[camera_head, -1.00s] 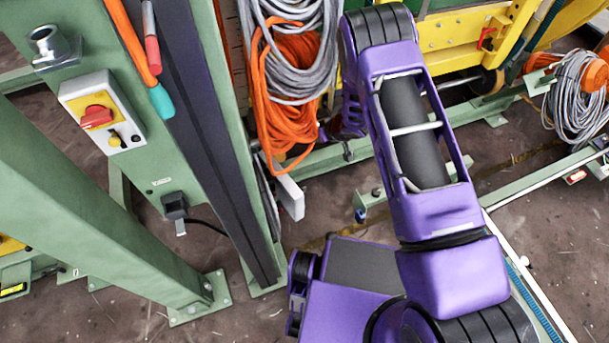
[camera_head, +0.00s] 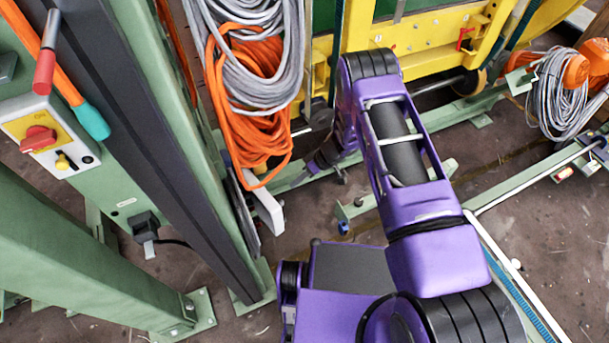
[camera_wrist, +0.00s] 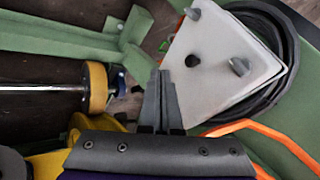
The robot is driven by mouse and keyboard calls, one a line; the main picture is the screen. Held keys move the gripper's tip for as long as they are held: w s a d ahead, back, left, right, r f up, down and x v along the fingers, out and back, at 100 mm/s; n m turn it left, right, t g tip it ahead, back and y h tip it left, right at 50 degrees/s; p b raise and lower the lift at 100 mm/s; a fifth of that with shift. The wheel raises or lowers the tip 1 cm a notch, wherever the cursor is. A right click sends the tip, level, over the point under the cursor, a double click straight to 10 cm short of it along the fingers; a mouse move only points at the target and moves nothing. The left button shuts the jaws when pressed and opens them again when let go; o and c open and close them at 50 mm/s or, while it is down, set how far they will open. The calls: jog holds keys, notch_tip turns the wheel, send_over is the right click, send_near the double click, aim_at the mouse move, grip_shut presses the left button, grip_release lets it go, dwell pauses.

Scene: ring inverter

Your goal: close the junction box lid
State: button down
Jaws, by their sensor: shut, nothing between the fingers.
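I cannot make out a junction box or its lid for certain in either view. My gripper (camera_wrist: 160,85) is in the wrist view with its two grey fingers together and nothing between them. Just right of the fingertips is a pale plate (camera_wrist: 215,60) with a dark hole and grey knobs; I cannot tell what it belongs to. The gap between fingers and plate is unclear.
A green post (camera_head: 215,180) carries grey cable (camera_head: 255,60) and orange cable (camera_head: 245,130) coils. A control box (camera_head: 45,135) with a red knob is at the left. A yellow frame (camera_head: 420,50) stands at the back. Green floor rails cross at the right, with bare floor between.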

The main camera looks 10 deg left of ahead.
jog(key=shift+s+a+f, duration=0.4)
jog(key=shift+s+a, duration=0.15)
jog(key=shift+a, duration=0.15)
jog(key=shift+s+a+f, duration=0.4)
jog(key=shift+s+a, duration=0.2)
jog(key=shift+a, duration=0.15)
jog(key=shift+s+a+f, duration=0.4)
jog(key=shift+s+a, duration=0.15)
jog(key=shift+a, duration=0.15)
